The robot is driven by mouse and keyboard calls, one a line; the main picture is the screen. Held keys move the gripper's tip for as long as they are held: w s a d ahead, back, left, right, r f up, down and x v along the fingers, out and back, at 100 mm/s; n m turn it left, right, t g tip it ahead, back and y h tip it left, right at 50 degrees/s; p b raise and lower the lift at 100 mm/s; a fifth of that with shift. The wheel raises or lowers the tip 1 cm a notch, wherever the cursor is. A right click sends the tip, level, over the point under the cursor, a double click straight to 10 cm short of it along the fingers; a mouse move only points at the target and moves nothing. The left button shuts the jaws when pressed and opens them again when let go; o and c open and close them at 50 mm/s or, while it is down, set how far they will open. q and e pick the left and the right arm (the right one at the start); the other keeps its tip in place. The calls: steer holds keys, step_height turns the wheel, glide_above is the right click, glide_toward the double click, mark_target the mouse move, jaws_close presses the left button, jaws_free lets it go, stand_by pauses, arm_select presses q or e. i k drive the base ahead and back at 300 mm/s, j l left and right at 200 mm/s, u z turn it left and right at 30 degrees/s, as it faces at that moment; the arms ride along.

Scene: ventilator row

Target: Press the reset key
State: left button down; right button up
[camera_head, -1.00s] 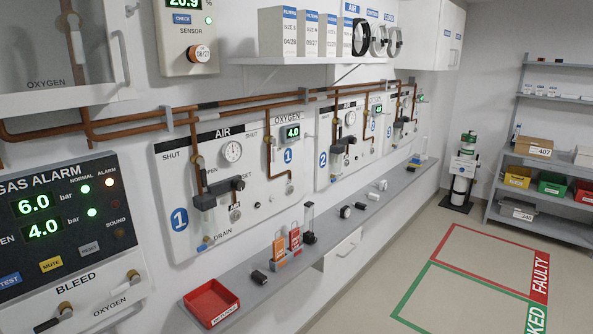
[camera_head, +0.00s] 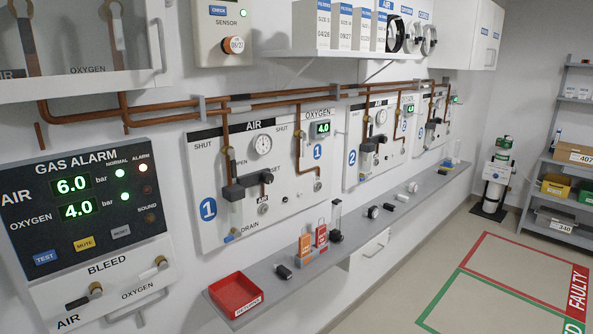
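The grey reset key (camera_head: 121,232) is on the lower right of the dark gas alarm panel (camera_head: 88,205), at the left of the head view. To its left are the yellow mute key (camera_head: 84,243) and the blue test key (camera_head: 46,257). The panel reads 6.0 bar for air and 4.0 bar for oxygen. Neither of my grippers shows in the view.
Below the panel is a bleed unit with air and oxygen valves (camera_head: 161,262). A grey shelf (camera_head: 280,291) runs along the wall, with a red returns tray (camera_head: 236,295) and orange and red tags (camera_head: 305,247). Open floor lies at the right.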

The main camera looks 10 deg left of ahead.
mark_target(121, 231)
steer(key=u, duration=1.4)
